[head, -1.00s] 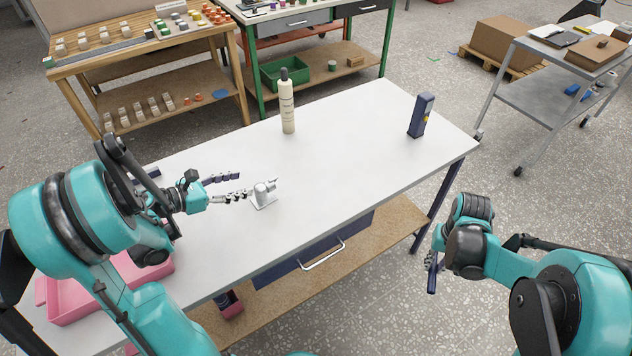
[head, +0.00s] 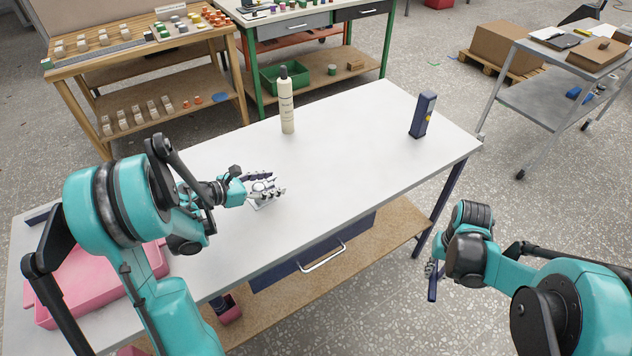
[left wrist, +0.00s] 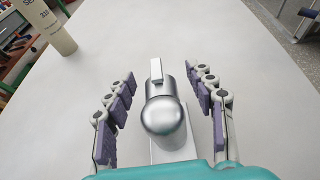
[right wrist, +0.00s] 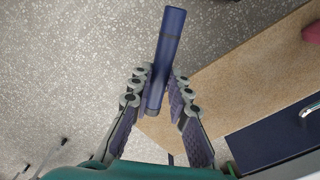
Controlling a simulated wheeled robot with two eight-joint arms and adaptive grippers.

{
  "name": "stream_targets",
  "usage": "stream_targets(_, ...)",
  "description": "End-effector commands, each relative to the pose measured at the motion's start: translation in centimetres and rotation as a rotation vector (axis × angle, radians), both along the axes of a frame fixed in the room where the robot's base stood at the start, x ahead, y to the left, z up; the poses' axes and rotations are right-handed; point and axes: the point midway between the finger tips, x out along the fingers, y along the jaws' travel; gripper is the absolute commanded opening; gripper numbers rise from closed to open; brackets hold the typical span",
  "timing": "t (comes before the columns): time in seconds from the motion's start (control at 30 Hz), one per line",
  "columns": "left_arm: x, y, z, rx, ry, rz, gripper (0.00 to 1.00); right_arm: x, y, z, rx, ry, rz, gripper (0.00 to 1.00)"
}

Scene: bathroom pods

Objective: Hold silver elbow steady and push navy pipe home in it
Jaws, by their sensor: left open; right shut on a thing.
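The silver elbow (left wrist: 163,114) stands on the white table top, between the spread fingers of my open left gripper (left wrist: 164,95). In the left wrist view there is a gap on each side of it, so the fingers do not touch it. In the head view the left gripper (head: 266,186) largely hides the elbow. In the head view the pipe (head: 432,287) hangs upright beside the right gripper (head: 432,268), off the table over the floor.
A cream bottle (head: 287,105) and a navy dispenser-like box (head: 422,115) stand at the back of the white table (head: 345,150). A pink tray (head: 85,275) lies at the left end. A grey cart (head: 545,100) stands at the right.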

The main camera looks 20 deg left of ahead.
Motion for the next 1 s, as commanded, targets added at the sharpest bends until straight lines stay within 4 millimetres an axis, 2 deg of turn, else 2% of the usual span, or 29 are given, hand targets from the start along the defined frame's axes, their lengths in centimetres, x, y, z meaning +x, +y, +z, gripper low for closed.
stream_targets(0.23, 0.1, 0.0, 0.0, 0.000, 0.000, 0.000, 0.55, 0.0, 0.0, 0.0, 0.000, 0.000, 0.000, 0.00)
stream_targets(0.27, 0.1, 0.0, 0.0, 0.000, 0.000, 0.000, 0.49, 0.0, 0.0, 0.0, 0.000, 0.000, 0.000, 0.00)
stream_targets(0.43, 0.1, 0.0, 0.0, 0.000, 0.000, 0.000, 0.05, 0.0, 0.0, 0.0, 0.000, 0.000, 0.000, 0.00)
stream_targets(0.47, 0.1, 0.0, 0.0, 0.000, 0.000, 0.000, 0.00, 0.0, 0.0, 0.0, 0.000, 0.000, 0.000, 0.00)
stream_targets(0.87, 0.1, 0.0, 0.0, 0.000, 0.000, 0.000, 0.00, 0.1, 0.0, 0.0, 0.001, 0.000, -0.001, 0.00)
stream_targets(1.0, 0.1, 0.0, 0.0, 0.000, 0.000, 0.000, 0.00, 1.6, 0.7, 0.2, 0.025, -0.001, -0.032, 0.00)
